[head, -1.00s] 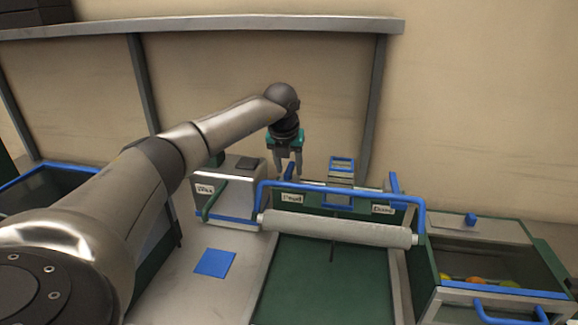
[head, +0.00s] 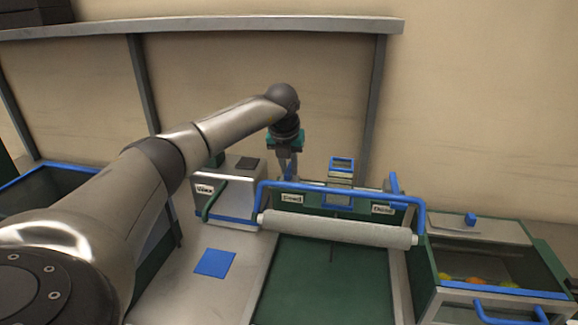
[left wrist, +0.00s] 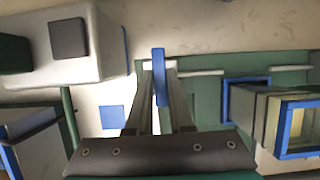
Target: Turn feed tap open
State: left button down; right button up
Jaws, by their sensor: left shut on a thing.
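The feed tap shows as a blue upright handle (left wrist: 159,75) in the left wrist view, between the fingers. In the head view only a bit of it shows behind the machine's panel, beside the Feed label (head: 291,198). My left gripper (head: 287,174) points down and is shut on the handle; it also shows in the left wrist view (left wrist: 160,68). The gripper's lower end is partly hidden behind the blue rail in the head view. My right gripper is not in view.
A white box with a Wax label (head: 205,189) stands just left. A blue bar (head: 340,187) and a grey roller (head: 335,230) cross in front. A blue-rimmed chute (head: 342,165) stands right of the gripper. A bin with fruit (head: 500,295) is at the right.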

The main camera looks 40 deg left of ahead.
pick_arm(q)
jog(key=n+p, duration=0.1)
jog(key=n, duration=0.1)
jog(key=n+y+p, duration=0.1)
jog(key=shift+w+d+r+n+g, duration=0.15)
jog(key=shift+n+g, duration=0.15)
jog(key=shift+n, duration=0.1)
jog(key=n+g, duration=0.1)
jog(key=n, duration=0.1)
jog(key=shift+n+y+p, duration=0.3)
jog(key=shift+y+p, duration=0.1)
jog(key=shift+w+n+g, duration=0.1)
jog(key=shift+n+g, duration=0.2)
jog(key=shift+n, duration=0.6)
jog(key=n+g, duration=0.1)
jog(key=n, duration=0.1)
jog(key=shift+w+n+y, duration=0.1)
jog(key=shift+n+y, duration=0.2)
jog(key=shift+n+g+b, duration=0.5)
jog(key=shift+n+b, duration=0.5)
jog(key=shift+n, duration=0.2)
jog(key=c, duration=0.8)
grip_release()
